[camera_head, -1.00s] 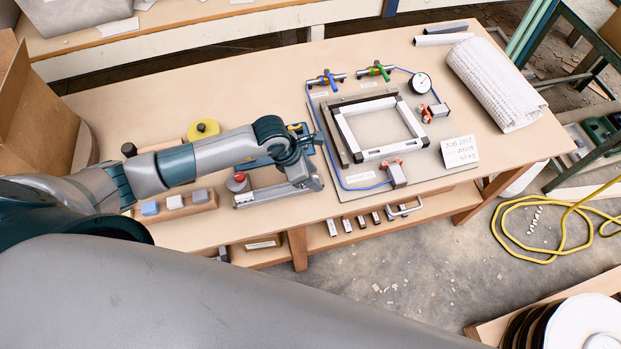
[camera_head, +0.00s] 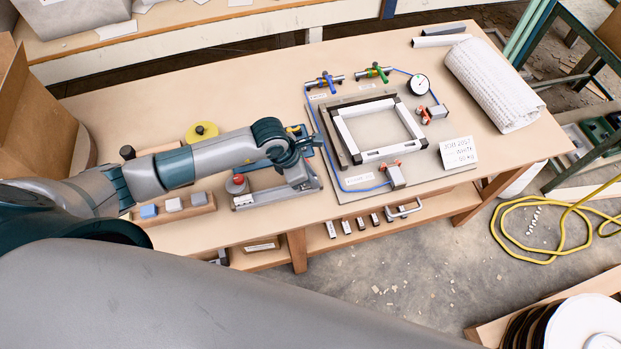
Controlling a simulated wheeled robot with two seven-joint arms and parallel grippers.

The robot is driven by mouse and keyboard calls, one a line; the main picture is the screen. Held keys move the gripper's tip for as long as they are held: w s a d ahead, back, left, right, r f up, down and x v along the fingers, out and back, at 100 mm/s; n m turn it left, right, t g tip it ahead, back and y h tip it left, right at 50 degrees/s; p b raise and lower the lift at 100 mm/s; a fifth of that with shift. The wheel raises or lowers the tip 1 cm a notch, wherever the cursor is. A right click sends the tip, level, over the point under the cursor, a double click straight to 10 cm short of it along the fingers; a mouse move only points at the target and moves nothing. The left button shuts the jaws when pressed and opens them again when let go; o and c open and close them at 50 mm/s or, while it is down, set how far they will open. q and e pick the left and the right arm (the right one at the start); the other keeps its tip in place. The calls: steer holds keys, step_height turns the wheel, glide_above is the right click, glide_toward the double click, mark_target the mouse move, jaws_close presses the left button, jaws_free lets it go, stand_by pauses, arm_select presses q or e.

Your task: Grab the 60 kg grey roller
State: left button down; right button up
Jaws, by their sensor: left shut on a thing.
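My left arm reaches in from the left over the table. Its wrist bends down at a grey metal fixture (camera_head: 243,201) with a red knob (camera_head: 237,184). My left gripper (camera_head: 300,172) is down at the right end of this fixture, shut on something. The wrist and fixture hide most of the jaws and what they hold. No label marks a roller that I can read. My right gripper is out of view.
A dark and white frame (camera_head: 347,160) with blue hoses sits on a board right of my left gripper. A card (camera_head: 458,153) reading about 60 kg stands beside it. A white roll (camera_head: 493,85) lies at the far right.

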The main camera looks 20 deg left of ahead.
arm_select(q)
steer(key=shift+r, duration=0.4)
step_height(320, 180, up, 3)
steer(key=shift+w+d+r+b, duration=0.1)
steer(key=shift+b, duration=1.15)
steer(key=w+d+r+b, duration=0.3)
steer(key=d+r, duration=0.4)
steer(key=d, duration=0.4)
steer(key=shift+w+b, duration=0.3)
steer(key=shift+b, duration=0.5)
